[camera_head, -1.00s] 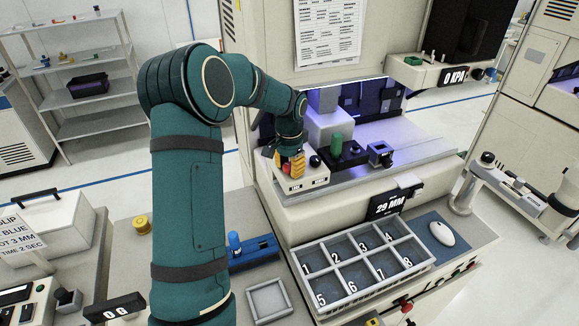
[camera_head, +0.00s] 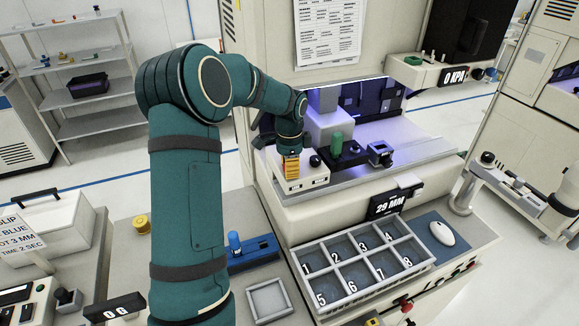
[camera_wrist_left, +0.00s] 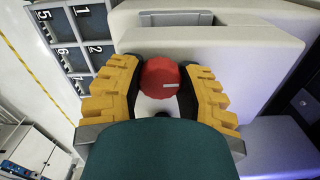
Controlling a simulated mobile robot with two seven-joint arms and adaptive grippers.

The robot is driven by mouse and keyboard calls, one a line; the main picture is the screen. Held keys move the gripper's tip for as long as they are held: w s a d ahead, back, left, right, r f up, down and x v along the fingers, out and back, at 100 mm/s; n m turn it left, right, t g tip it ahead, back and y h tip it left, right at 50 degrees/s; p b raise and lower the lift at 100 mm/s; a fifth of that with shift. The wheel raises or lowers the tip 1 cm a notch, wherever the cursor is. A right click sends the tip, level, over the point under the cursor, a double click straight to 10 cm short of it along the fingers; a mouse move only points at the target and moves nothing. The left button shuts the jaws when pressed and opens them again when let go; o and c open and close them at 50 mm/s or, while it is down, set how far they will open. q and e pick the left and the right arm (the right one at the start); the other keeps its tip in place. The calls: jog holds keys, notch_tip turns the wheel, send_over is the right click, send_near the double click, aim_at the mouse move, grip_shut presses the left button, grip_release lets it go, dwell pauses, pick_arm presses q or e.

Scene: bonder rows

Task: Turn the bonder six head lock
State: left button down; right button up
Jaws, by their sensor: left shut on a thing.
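A red round knob (camera_wrist_left: 160,78) with a short white mark on its right side shows in the left wrist view. I take it for the head lock; no label on it is readable. My left gripper (camera_wrist_left: 164,80) has its yellow fingers closed on both sides of it. In the head view, my left gripper (camera_head: 291,166) points down at the pale control box (camera_head: 310,180) at the left front of the machine. There the fingers hide the red knob. My right gripper is in neither view.
A black knob (camera_head: 315,161) sits just right of the gripper, and a green cylinder (camera_head: 337,143) stands further right. Below are a "29 MM" display (camera_head: 388,204) and a numbered grey tray (camera_head: 322,302). A sign reading "06" (camera_head: 115,308) is at lower left.

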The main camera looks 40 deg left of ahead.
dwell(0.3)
pick_arm(q)
jog(key=c, duration=0.5)
grip_release()
notch_tip(320, 180, up, 12)
dwell(0.6)
